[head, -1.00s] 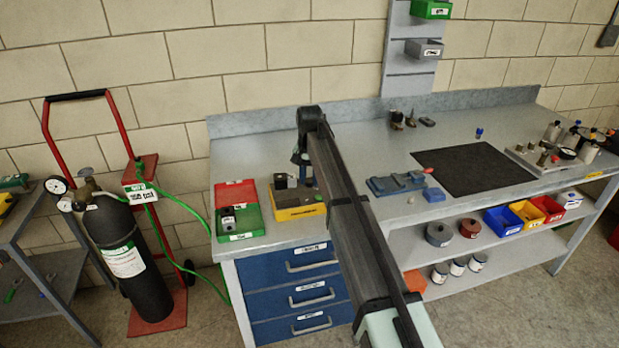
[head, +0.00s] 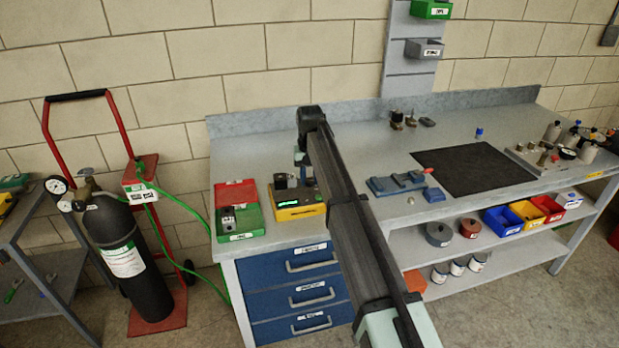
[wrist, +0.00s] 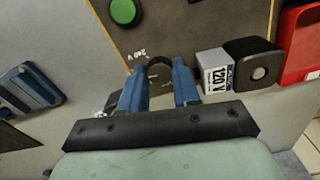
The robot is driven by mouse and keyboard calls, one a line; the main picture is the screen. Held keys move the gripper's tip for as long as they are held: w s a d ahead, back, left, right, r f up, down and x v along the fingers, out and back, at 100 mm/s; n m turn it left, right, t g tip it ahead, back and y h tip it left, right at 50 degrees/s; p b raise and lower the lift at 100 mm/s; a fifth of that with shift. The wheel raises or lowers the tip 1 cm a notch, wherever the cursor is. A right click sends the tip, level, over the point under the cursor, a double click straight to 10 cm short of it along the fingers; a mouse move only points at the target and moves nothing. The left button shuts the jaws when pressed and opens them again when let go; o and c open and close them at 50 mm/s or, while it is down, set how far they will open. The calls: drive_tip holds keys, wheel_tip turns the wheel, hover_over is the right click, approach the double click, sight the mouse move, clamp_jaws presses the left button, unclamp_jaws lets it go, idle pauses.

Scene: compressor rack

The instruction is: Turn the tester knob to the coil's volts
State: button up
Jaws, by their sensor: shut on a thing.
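The tester (head: 300,213) is a yellow box with a dark top near the bench's left end. In the wrist view its dark face (wrist: 185,25) shows a green button (wrist: 123,11) and a dark round knob (wrist: 158,66). My gripper (wrist: 160,74) has its blue fingers shut on the knob, one on each side. The knob's pointer and scale are mostly hidden. The coil (wrist: 250,62), a black block with a pale side labelled 120 V, sits right of the fingers; in the head view it stands on the tester (head: 280,181).
Red and green bins (head: 242,222) stand just left of the tester. A gas cylinder (head: 125,255) on a red cart stands left of the bench. Bare bench surrounds the tester's rear.

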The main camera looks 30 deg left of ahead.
sight(309, 181)
drive_tip(key=o, duration=0.8)
drive_tip(key=shift+c, duration=0.2)
wheel_tip(309, 181, up, 14)
idle(0.5)
